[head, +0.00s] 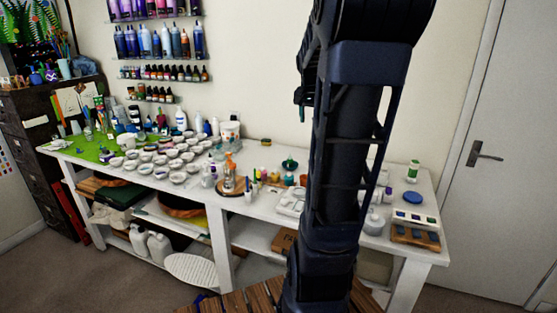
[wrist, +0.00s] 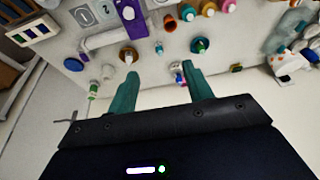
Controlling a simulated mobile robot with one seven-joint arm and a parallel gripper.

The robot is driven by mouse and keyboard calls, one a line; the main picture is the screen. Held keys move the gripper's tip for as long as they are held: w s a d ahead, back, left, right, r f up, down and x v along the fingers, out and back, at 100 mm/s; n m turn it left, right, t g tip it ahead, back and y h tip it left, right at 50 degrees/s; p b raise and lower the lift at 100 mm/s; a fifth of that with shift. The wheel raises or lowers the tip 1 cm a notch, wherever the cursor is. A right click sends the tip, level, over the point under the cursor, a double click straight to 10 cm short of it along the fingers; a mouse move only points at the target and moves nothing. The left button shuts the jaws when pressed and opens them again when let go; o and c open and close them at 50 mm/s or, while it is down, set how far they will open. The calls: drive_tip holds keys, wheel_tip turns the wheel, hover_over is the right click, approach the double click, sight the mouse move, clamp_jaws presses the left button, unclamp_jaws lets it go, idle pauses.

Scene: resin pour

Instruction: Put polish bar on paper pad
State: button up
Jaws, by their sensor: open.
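My gripper (wrist: 163,84) is open and empty in the wrist view, its two teal fingers apart above the back part of the white table. I cannot identify the polish bar with certainty. A small yellow and dark block (head: 266,142) lies at the table's back edge; it also shows in the wrist view (wrist: 236,68), to the right of my fingers. I cannot make out the paper pad for sure. A white strip with coloured squares (head: 415,217) lies at the table's right end; it also shows in the wrist view (wrist: 33,30). My arm hides part of the table in the head view.
The white table (head: 338,160) carries many small cups (head: 178,178), bottles (head: 181,121) and jars. A brown tray with dark blocks (head: 416,235) is at its right front corner. A green-capped bottle (head: 413,171) and blue disc (head: 413,197) stand nearby. Bottle shelves (head: 158,58) hang on the wall.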

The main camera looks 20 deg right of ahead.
drive_tip(key=s+a+f+n+y, duration=0.1)
drive_tip(key=s+a+n, duration=0.3)
drive_tip(key=s+a, duration=0.4)
drive_tip(key=s+a+f+n+t+y, duration=0.1)
drive_tip(key=s+a+f+n, duration=0.2)
drive_tip(key=s+a, duration=0.6)
drive_tip(key=a+n, duration=0.2)
drive_tip(key=a, duration=0.1)
drive_tip(key=shift+s+f+t, duration=0.3)
drive_tip(key=shift+f, duration=0.05)
